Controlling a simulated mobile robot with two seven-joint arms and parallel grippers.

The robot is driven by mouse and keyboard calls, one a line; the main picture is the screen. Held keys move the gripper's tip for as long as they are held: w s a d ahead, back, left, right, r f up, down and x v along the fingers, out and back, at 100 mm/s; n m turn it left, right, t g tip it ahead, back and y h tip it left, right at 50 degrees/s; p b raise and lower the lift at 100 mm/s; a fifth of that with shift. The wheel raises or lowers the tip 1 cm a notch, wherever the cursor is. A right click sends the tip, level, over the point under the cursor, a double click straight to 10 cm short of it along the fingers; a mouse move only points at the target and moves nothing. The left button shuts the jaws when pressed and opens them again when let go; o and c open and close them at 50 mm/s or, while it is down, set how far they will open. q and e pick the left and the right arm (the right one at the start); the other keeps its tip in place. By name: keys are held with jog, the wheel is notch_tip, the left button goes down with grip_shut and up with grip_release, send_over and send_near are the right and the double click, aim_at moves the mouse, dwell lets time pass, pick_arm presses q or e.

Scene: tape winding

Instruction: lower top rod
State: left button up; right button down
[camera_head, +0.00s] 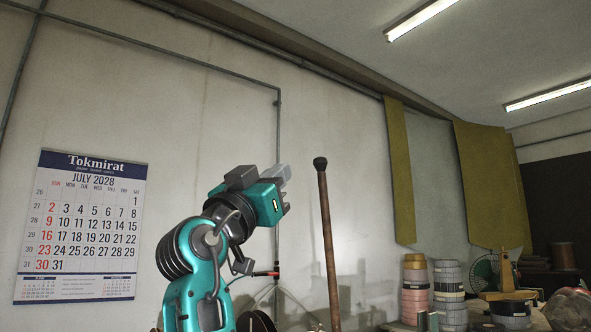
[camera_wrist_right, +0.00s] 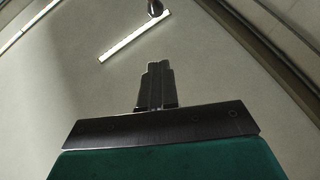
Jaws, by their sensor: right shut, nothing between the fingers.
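A long brown rod (camera_head: 327,250) stands nearly upright, leaning slightly, with a dark knob at its top end. Its lower end runs out of the bottom of the head view. My right gripper (camera_head: 284,173), on a teal arm, is just left of the knob and apart from it. In the right wrist view its dark fingers (camera_wrist_right: 156,84) are together with nothing between them. A dark rounded end, likely the rod's knob (camera_wrist_right: 155,8), shows at the top edge beyond the fingertips. My left gripper is not in view.
A wall calendar (camera_head: 92,225) hangs at the left. Stacks of pink (camera_head: 415,290) and grey (camera_head: 449,290) rolls stand at the lower right, near a wooden-framed device (camera_head: 505,278). Yellow panels (camera_head: 492,185) hang behind. The space above the rod's knob is clear.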

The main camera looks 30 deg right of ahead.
jog(key=w+d+f+p+x, duration=0.1)
jog(key=f+p+x, duration=0.1)
jog(key=x, duration=1)
jog(key=shift+d+p, duration=0.2)
jog(key=shift+p, duration=0.3)
jog(key=shift+f, duration=0.1)
